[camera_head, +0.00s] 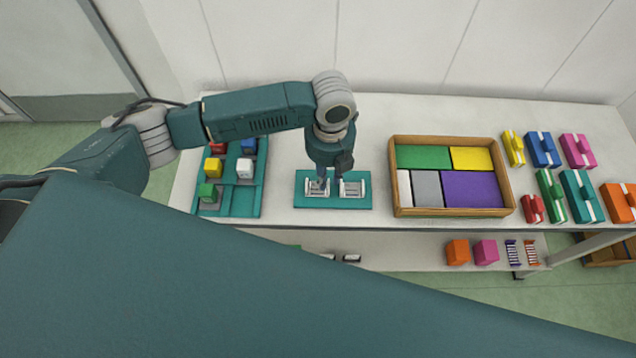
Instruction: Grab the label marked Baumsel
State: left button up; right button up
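My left arm comes in from the left, and its gripper (328,179) points down over a small teal board (333,203) near the table's front edge. Two white rack-like holders stand on the board, a left one (314,188) and a right one (353,188). The fingertips are small and dark between the two holders, closer to the left one. I cannot tell whether they are apart, touching a holder or holding anything. No writing is readable, so I cannot pick out a Baumsel label. My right gripper is not in view.
A wooden box (399,212) with coloured blocks stands right of the board. Several coloured boxes with white bands, including a blue one (543,149), stand at the far right. A lower shelf (400,254) holds more items.

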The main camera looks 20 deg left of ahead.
aim_at(318, 187)
pick_arm(q)
jog(key=shift+s+f, duration=0.2)
jog(key=shift+f, duration=1.2)
jog(key=shift+w+f, duration=0.1)
jog(key=shift+c, duration=0.5)
grip_shut()
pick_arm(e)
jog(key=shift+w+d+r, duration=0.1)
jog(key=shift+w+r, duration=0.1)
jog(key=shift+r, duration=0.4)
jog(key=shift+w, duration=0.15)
